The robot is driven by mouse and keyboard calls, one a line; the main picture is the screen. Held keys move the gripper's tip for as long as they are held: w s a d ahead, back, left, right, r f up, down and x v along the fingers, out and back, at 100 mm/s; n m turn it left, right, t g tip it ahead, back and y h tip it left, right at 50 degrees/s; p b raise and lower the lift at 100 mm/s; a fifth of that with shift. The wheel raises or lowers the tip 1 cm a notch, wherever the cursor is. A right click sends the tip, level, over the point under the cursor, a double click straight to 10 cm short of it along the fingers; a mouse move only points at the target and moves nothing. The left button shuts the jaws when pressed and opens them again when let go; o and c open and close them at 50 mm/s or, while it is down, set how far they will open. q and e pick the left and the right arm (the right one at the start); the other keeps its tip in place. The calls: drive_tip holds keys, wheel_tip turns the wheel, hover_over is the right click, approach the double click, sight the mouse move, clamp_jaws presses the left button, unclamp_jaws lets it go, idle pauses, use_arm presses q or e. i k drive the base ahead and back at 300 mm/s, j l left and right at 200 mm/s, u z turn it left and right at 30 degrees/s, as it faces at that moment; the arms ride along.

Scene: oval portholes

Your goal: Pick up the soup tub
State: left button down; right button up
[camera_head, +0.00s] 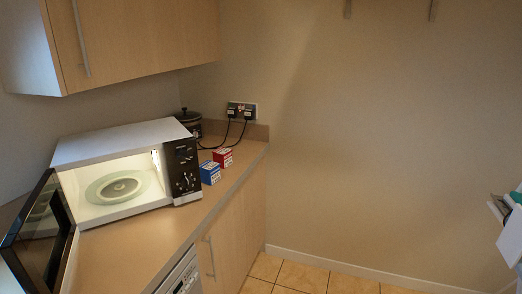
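I cannot make out a soup tub for certain. The open microwave (112,143) stands on the counter at the left, its dark door (40,238) swung out toward me. Inside its lit cavity, a round pale dish-like thing (121,188) sits in the middle of the turntable; it looks low and ringed, and I cannot tell whether it is a tub or part of the turntable. Neither of my grippers can be made out in this view.
A blue box (210,173) and a red box (222,157) stand right of the microwave. A dark lidded pot (189,121) is behind, near a socket with cables (242,110). A white, partly cut-off thing (511,230) is at the right edge. The tiled floor (300,278) shows clear.

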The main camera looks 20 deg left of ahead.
sight(222, 155)
drive_tip(key=i+u, duration=0.4)
drive_tip(key=i+l+u, duration=0.25)
drive_tip(key=u, duration=0.15)
drive_tip(key=i+l+u, duration=0.75)
